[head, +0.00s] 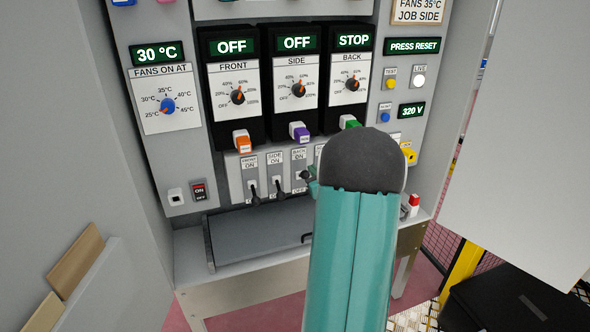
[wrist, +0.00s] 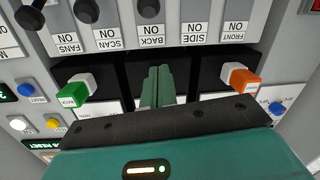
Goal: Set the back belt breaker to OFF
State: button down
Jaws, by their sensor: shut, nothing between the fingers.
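The back belt breaker lever (head: 304,175) is black, on the grey breaker panel below the drives. It sits higher than the front lever (head: 254,196) and side lever (head: 279,188), which hang lower. In the upside-down wrist view, the back lever's dark knob (wrist: 148,11) is at the top edge, past its BACK ON label (wrist: 151,35). My gripper (wrist: 158,70) is shut and empty, its fingertips short of that label and apart from the knob. In the head view my gripper (head: 313,186) shows just right of the back lever, mostly hidden by my arm.
The BACK drive screen (head: 354,40) reads STOP; FRONT and SIDE read OFF. Close around my gripper are the scan knob (wrist: 86,11), fans knob (wrist: 30,16), green BACK plug (wrist: 74,92) and orange plug (wrist: 243,80). A grey shelf (head: 255,240) juts out below the breakers.

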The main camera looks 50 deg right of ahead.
jog(key=shift+w+f, duration=0.1)
send_over(305, 174)
jog(key=w, duration=0.2)
jog(key=shift+s+d+f, duration=0.1)
jog(key=shift+d+f, duration=0.05)
jog(key=shift+f, duration=0.3)
jog(key=s+f, duration=0.1)
jog(key=f, duration=0.2)
jog(key=shift+s, duration=0.35)
jog(key=shift+s+f, duration=0.15)
jog(key=shift+f, duration=0.05)
jog(key=shift+f, duration=0.1)
